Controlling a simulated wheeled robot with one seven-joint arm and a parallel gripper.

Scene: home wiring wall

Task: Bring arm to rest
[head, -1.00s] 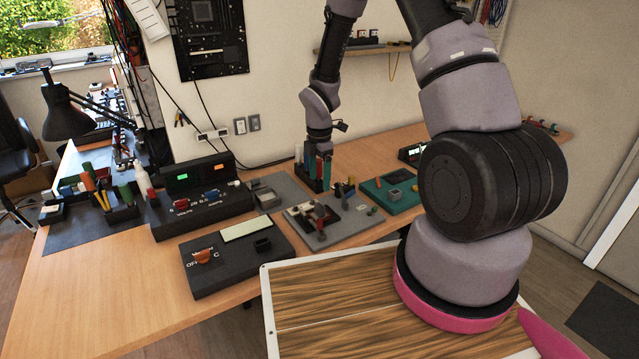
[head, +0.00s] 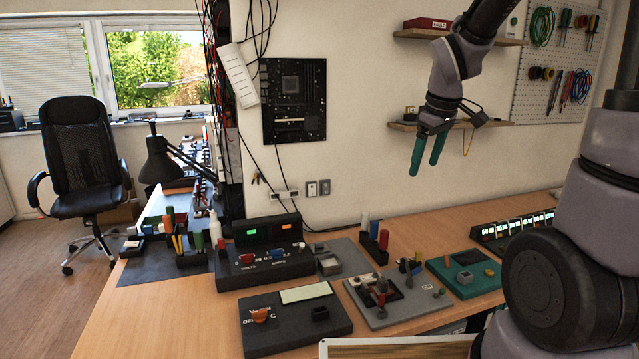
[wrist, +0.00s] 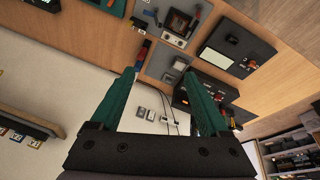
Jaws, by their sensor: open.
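My gripper (head: 428,152) hangs in the air in front of the wall, above the back of the workbench. Its two green fingers are apart, with nothing between them. In the wrist view my gripper (wrist: 165,85) also shows open and empty, with the bench beyond the fingertips. My arm comes down to it from the top of the head view. The gripper touches nothing that I can see.
Below stand a grey board with small parts (head: 395,300), a green board (head: 465,272), a black meter box (head: 295,318) and a dark power unit (head: 262,258). A wall shelf (head: 450,125) is close behind the gripper. A pegboard (head: 560,65) hangs at right.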

